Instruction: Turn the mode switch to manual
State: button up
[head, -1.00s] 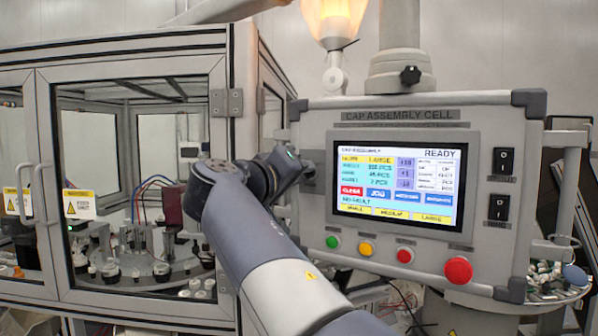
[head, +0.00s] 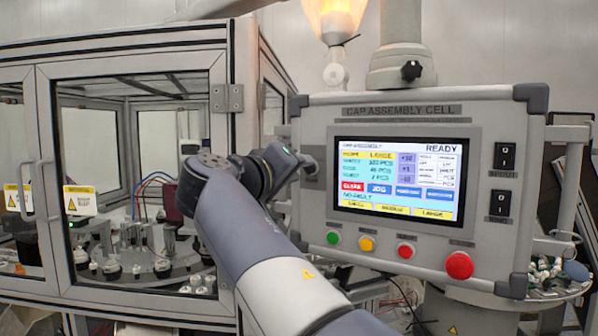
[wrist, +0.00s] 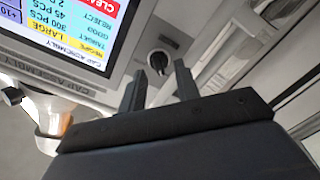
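I cannot tell whether a finger touches the knob. In the head view my gripper (head: 305,163) is at the left edge of the control panel (head: 400,290) and largely hides the switch.
The touchscreen (head: 398,183) reads READY. Below it are green (head: 333,238), yellow (head: 366,243) and red (head: 405,250) buttons and a large red button (head: 459,265). Two black rocker switches (head: 505,156) are at the right. The glazed machine enclosure (head: 140,180) stands close on the left.

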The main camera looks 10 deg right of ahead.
jog(key=b+v, duration=0.2)
jog(key=v, duration=0.7)
jog(key=shift+s+a, duration=0.2)
jog(key=shift+s, duration=0.05)
jog(key=shift+w+r, duration=0.1)
jog(key=p+x, duration=0.2)
jog(key=x, duration=0.8)
jog(key=shift+w+d+p, duration=0.25)
jog(key=shift+d+p, duration=0.05)
jog(key=shift+p, duration=0.05)
jog(key=shift+s+a, duration=0.1)
